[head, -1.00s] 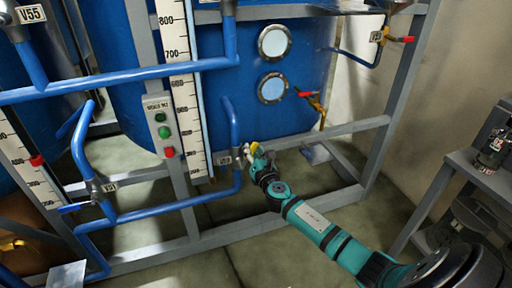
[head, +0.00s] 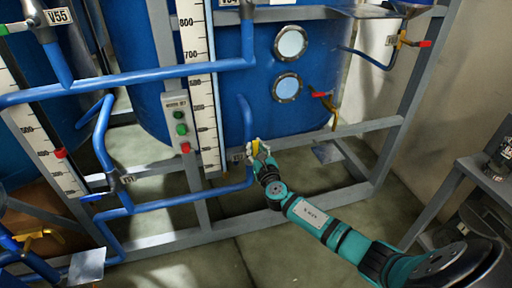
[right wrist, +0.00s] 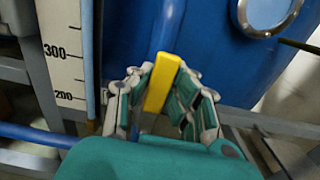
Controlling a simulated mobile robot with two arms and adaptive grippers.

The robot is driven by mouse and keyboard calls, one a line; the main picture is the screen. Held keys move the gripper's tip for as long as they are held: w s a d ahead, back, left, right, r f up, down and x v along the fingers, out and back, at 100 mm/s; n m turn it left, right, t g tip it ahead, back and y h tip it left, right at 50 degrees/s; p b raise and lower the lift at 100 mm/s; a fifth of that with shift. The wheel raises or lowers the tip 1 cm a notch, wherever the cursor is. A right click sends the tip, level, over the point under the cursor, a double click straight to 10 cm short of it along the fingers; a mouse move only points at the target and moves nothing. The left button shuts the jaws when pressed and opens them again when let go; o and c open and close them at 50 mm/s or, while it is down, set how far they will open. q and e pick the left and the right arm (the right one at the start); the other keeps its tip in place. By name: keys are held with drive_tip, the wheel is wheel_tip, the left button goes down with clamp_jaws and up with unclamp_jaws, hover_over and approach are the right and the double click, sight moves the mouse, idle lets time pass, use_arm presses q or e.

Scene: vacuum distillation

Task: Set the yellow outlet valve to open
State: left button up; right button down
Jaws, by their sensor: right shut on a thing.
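The yellow outlet valve handle (right wrist: 162,84) stands between the fingers of my right gripper (right wrist: 160,100) in the right wrist view. It points up and tilts slightly to the right. In the head view the yellow handle (head: 256,147) shows as a small patch at my right gripper (head: 259,150), by the lower blue pipe (head: 248,118) in front of the blue tank (head: 265,105). The right gripper is shut on the handle. The valve body is mostly hidden by the gripper. My left gripper is out of view.
A white level scale (head: 204,110) and a button box (head: 179,122) stand left of the valve. Grey frame bars (head: 345,131) run around the tank. A grey bench (head: 470,165) stands at far right.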

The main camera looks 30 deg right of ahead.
drive_tip(key=shift+s+a+f, duration=0.1)
drive_tip(key=shift+f, duration=0.2)
drive_tip(key=c, duration=1.4)
unclamp_jaws()
drive_tip(key=shift+o, duration=1.2)
drive_tip(key=shift+r, duration=0.2)
drive_tip(key=v, duration=1.2)
drive_tip(key=shift+f, duration=0.1)
